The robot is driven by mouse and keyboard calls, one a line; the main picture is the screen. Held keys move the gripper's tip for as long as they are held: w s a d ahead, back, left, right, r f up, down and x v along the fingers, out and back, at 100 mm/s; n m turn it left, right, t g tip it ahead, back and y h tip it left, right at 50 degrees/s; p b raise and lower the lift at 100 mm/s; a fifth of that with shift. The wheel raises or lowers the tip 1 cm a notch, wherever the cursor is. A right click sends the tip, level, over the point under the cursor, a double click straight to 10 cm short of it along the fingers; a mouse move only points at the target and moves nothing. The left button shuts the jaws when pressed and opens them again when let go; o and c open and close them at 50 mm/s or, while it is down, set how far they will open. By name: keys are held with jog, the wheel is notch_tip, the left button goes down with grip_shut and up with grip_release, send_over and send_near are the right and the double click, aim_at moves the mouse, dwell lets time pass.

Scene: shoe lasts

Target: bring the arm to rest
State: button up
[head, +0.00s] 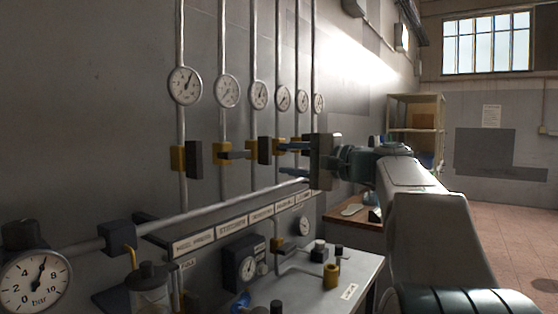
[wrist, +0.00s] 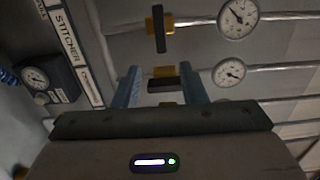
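My gripper (head: 286,160) is raised in front of the wall pipes, with its fingers pointing left toward the row of valves. In the wrist view, the two blue fingers of my gripper (wrist: 161,86) stand well apart. A black valve handle (wrist: 176,84) with a yellow body shows between them, lying along its pipe, with gaps to both fingers. I cannot tell how far in front of the handle the fingertips are. Another black handle (wrist: 158,28) stands across its pipe. In the head view, my gripper and arm partly hide the farther valves.
Round gauges (head: 185,86) sit on the vertical pipes. A labelled rail (head: 220,238) and a slanting pipe (head: 225,205) run below the valves. A grey bench (head: 325,295) carries small fittings. A shelf (head: 416,115) stands behind my arm. The floor at right (head: 500,225) is clear.

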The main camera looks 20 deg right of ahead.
dwell(0.4)
jog(key=s+a+f+n+g+h+p, duration=0.2)
jog(key=s+a+f+g, duration=0.3)
jog(key=f, duration=0.5)
jog(key=s+a+f+n+g+h+p, duration=0.25)
jog(key=s+a+f, duration=0.3)
jog(key=f, duration=0.35)
jog(key=s+f+n+g+h+p, duration=0.4)
jog(key=s+f+n+h, duration=0.2)
jog(key=s+f, duration=0.8)
jog(key=shift+s+d, duration=0.25)
jog(key=shift+s, duration=0.15)
